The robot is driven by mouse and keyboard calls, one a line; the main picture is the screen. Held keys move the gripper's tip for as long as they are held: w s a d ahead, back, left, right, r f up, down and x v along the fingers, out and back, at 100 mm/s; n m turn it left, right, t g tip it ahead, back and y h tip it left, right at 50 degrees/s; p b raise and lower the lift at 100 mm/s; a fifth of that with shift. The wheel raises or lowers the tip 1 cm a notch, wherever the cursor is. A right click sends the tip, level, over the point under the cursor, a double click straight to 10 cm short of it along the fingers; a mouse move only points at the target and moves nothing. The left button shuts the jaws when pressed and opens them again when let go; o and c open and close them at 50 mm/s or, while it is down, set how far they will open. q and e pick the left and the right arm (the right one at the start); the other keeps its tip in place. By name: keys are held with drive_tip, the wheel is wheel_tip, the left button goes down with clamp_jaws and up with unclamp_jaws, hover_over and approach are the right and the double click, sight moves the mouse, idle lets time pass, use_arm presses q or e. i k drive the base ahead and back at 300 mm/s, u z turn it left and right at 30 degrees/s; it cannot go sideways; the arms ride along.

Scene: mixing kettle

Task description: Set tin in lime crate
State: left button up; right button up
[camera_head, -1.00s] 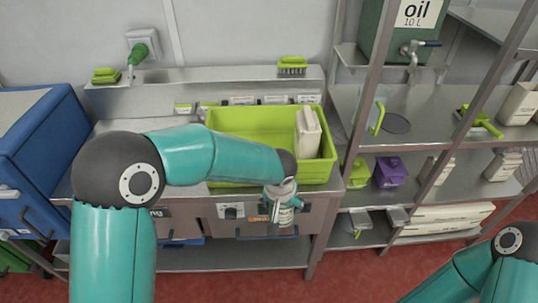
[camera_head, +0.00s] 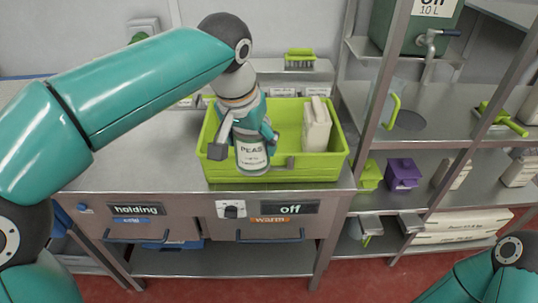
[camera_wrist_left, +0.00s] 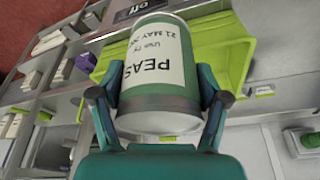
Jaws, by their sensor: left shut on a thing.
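A green tin with a white label reading PEAS (camera_head: 252,155) is held in my left gripper (camera_head: 245,145). In the left wrist view the tin (camera_wrist_left: 160,65) sits between both fingers (camera_wrist_left: 158,105), which are shut on it. In the head view the tin appears over the front left part of the lime crate (camera_head: 318,171); I cannot tell how high it is above the crate floor. The lime crate stands on the steel counter, and its rim also shows in the left wrist view (camera_wrist_left: 225,55). My right gripper is not in view.
A cream carton (camera_head: 316,128) stands in the right part of the crate. The crate's middle is free.

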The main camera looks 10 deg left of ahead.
sight(281, 149)
drive_tip(key=u, duration=0.05)
drive_tip(key=i, duration=0.9)
drive_tip(key=z, duration=0.1)
